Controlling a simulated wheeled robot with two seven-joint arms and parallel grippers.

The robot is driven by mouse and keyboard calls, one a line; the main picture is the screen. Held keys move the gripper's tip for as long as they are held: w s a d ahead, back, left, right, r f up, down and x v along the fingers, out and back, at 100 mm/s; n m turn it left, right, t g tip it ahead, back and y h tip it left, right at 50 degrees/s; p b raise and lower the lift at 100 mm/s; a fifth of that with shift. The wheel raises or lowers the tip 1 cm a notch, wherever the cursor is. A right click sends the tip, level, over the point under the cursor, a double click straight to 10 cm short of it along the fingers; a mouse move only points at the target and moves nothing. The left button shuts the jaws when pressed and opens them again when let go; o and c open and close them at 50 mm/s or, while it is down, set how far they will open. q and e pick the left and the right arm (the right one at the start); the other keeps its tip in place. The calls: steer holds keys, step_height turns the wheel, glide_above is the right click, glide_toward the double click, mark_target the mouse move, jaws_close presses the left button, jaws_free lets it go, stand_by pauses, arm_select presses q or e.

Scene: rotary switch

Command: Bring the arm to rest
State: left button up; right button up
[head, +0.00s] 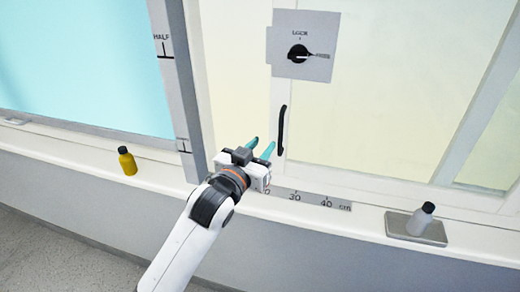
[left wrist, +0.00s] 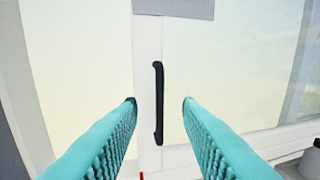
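My left gripper (head: 262,147) is in front of the sash window, left of and below the black handle (head: 282,130) in the head view. Its two teal fingers are apart with nothing between them. In the left wrist view the handle (left wrist: 158,103) shows upright beyond the gap between the fingertips (left wrist: 158,101), apart from them. The rotary switch (head: 299,53) is a black knob on a grey plate above the handle, with its pointer toward the right and a lock label above it. My right gripper is not in view.
A yellow bottle (head: 127,161) stands on the sill at the left. A grey bottle (head: 420,219) stands on a metal tray (head: 434,236) at the right. A ruler strip (head: 311,198) lies along the sill. A grey post (head: 177,85) with a half mark rises left of the window.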

arm_select(q)
steer(key=w+a+f+n+g+y, duration=0.1)
steer(key=a+f+g+y, duration=0.15)
steer(key=f, duration=0.95)
steer(key=a+f+n+g+y, duration=0.1)
steer(key=a+f, duration=0.3)
steer(key=f, duration=0.7)
steer(key=s+a+f+g+y, duration=0.1)
steer(key=s+a+f, duration=0.15)
steer(key=f, duration=0.45)
steer(key=s+a+f+g+y, duration=0.15)
steer(key=s+f, duration=0.25)
steer(key=f, duration=0.4)
steer(key=s+a+f+g, duration=0.1)
steer(key=s+a+f, duration=0.25)
steer(key=f, duration=0.35)
steer(key=s+a+f+n+g+y, duration=0.1)
steer(key=s+a+f+g, duration=0.15)
steer(key=s+f, duration=0.65)
steer(key=s+a+f+g+y, duration=0.15)
steer(key=s+a+f, duration=0.25)
steer(key=s+f, duration=0.45)
steer(key=s+a+f+g, duration=0.2)
steer(key=s, duration=1)
steer(key=s+a+f+g, duration=0.1)
steer(key=s+a+f, duration=0.2)
steer(key=s, duration=0.9)
steer(key=shift+s+f+g, duration=0.25)
steer(key=shift+s+g, duration=0.1)
steer(key=shift+g, duration=0.05)
